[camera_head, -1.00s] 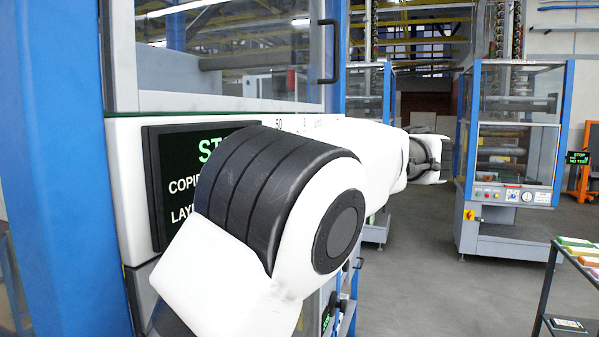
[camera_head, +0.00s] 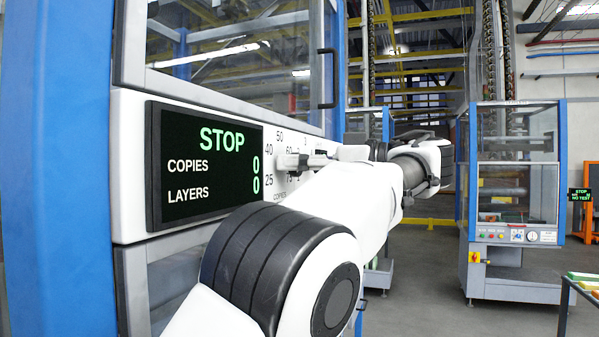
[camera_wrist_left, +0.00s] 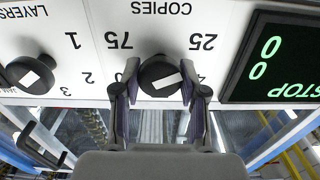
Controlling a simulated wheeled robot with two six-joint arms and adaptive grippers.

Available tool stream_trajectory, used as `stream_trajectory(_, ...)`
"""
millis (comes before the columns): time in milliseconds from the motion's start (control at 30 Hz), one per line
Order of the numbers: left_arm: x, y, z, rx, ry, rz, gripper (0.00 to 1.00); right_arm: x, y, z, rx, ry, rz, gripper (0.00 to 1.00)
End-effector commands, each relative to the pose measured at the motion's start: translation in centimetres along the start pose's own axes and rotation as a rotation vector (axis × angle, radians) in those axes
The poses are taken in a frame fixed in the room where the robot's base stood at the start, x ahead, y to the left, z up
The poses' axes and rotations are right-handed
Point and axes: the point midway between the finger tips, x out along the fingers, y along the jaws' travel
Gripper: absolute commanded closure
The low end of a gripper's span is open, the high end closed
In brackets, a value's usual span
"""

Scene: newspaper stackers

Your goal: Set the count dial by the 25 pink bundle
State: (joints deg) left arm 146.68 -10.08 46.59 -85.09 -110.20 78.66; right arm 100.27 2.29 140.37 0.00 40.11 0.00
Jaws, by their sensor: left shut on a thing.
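The count dial (camera_wrist_left: 150,74) is a black round knob with a white mark, under the word COPIES, upside down in the left wrist view. Numbers 25 and 75 flank it; the mark slants slightly up toward the 25 side. My left gripper (camera_wrist_left: 160,72) is shut on the dial, one finger each side. In the head view the left gripper (camera_head: 296,161) reaches the white panel and mostly hides the dial. The display (camera_head: 205,165) reads STOP, COPIES 0, LAYERS 0. I cannot make out a pink bundle. My right gripper is out of view.
A second black knob, the layers dial (camera_wrist_left: 28,76), sits beside the count dial. A door handle (camera_head: 327,78) juts out above the panel. Another blue-framed machine (camera_head: 515,170) stands at right. A table (camera_head: 580,288) with coloured bundles is cut off at the right edge.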

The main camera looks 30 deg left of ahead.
Motion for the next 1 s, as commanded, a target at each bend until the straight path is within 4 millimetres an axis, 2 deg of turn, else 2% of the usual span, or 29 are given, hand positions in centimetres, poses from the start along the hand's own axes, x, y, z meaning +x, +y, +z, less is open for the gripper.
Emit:
stream_trajectory(567,0.12,0.02,0.04,-0.035,-0.003,-0.001,0.93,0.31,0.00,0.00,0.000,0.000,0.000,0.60)
stream_trajectory(600,0.11,0.03,0.04,-0.035,-0.003,-0.001,0.47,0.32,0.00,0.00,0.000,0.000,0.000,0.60)
stream_trajectory(633,0.11,0.03,0.04,-0.035,-0.003,-0.001,0.37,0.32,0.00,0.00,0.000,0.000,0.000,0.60)
stream_trajectory(667,0.10,0.02,0.05,-0.035,-0.002,-0.001,0.33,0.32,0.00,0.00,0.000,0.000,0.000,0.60)
stream_trajectory(1000,0.03,0.02,0.05,-0.034,-0.001,0.000,0.33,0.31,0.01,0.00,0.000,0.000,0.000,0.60)
